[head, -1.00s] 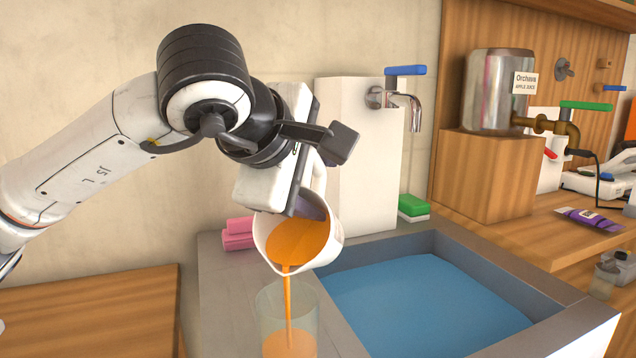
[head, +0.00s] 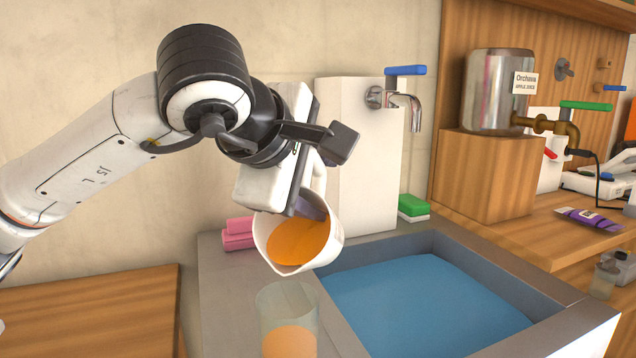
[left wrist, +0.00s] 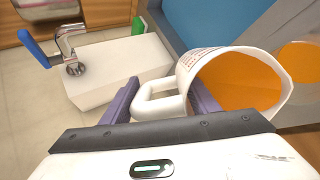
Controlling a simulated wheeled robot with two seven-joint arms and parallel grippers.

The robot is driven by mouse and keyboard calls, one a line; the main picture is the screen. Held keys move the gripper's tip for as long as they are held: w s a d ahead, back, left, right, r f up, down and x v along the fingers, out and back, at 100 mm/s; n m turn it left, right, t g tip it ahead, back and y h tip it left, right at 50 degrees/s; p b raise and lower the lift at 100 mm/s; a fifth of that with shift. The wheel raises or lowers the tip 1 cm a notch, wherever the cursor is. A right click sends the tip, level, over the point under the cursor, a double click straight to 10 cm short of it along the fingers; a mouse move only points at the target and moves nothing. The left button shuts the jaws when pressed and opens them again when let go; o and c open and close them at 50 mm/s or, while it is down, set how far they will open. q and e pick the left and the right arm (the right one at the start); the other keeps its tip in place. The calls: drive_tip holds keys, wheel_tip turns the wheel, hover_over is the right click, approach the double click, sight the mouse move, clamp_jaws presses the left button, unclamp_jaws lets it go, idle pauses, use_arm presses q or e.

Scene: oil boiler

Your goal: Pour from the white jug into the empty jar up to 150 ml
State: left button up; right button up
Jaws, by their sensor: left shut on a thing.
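The white jug (head: 333,238) is tilted and holds orange liquid (head: 298,243). My left gripper (head: 310,205) is shut on its handle. In the left wrist view the jug (left wrist: 208,68) shows its handle (left wrist: 158,103) between the two fingers (left wrist: 165,100). The clear jar (head: 288,302) stands on the grey sink surround below the jug's lip, with orange liquid (head: 290,343) in its lower part. No stream shows between jug and jar. The jar's marks cannot be read and its base is cut off by the frame. My right gripper is not in view.
A sink basin (head: 425,300) with a blue inside lies right of the jar. A white block with a blue-handled tap (head: 404,98) stands behind. Pink bars (head: 238,234) and a green sponge (head: 413,206) lie nearby. A metal juice keg (head: 490,95) stands on a wooden box at right.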

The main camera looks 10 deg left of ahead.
use_arm(q)
drive_tip(key=shift+s+r+t+b, duration=0.15)
drive_tip(key=shift+t+b, duration=0.15)
drive_tip(key=shift+b, duration=0.7)
drive_tip(key=shift+r, duration=0.2)
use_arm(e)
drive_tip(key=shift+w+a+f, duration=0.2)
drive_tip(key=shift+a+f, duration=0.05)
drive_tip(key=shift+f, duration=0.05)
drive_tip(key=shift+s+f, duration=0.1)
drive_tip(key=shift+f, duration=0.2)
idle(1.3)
